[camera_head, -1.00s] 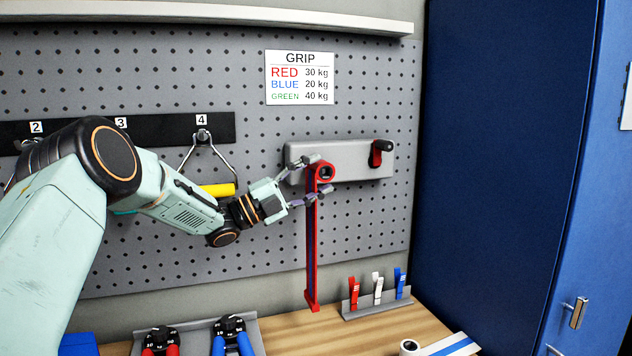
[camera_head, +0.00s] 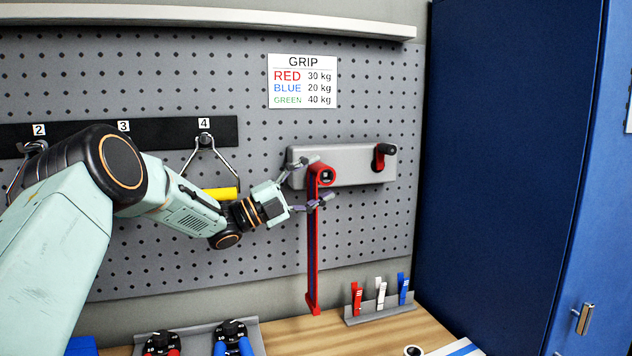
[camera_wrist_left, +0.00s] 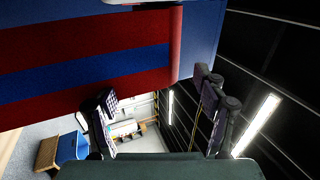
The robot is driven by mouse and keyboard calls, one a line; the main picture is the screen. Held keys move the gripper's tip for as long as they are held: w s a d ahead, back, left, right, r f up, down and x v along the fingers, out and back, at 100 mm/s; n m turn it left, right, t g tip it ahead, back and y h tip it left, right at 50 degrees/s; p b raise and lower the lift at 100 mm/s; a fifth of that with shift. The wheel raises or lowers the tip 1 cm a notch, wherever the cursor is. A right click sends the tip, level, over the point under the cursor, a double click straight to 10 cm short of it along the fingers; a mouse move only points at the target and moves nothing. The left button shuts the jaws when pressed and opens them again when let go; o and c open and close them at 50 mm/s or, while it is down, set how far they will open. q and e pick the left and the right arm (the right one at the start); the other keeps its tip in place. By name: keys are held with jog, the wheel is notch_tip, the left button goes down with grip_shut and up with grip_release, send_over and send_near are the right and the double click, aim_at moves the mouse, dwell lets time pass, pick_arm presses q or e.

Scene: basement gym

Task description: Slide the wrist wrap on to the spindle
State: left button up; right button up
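The wrist wrap (camera_head: 313,245) is red with a blue stripe. Its rolled top sits in front of the left end of the grey wall bracket (camera_head: 350,166), and its tail hangs straight down towards the bench. The roll's end shows a dark core with a small grey centre; I cannot tell whether that is the spindle. My left gripper (camera_head: 313,180) is open, one finger above and one below the roll. In the left wrist view, the wrap (camera_wrist_left: 90,65) fills the upper left beyond the spread fingers (camera_wrist_left: 155,110). My right gripper is out of view.
A red crank with a black knob (camera_head: 384,154) is on the bracket's right end. Clips in a grey rack (camera_head: 380,312) stand right of the tail. Hand grippers (camera_head: 233,335) lie at front left. A blue cabinet (camera_head: 505,150) bounds the right side.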

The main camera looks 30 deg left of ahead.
pick_arm(q)
jog(key=shift+o, duration=0.7)
jog(key=shift+s, duration=0.15)
jog(key=s+d+p, duration=0.3)
jog(key=s+d, duration=0.6)
jog(key=d, duration=0.1)
jog(key=shift+s+d, duration=0.2)
jog(key=shift+d, duration=0.2)
dwell(0.4)
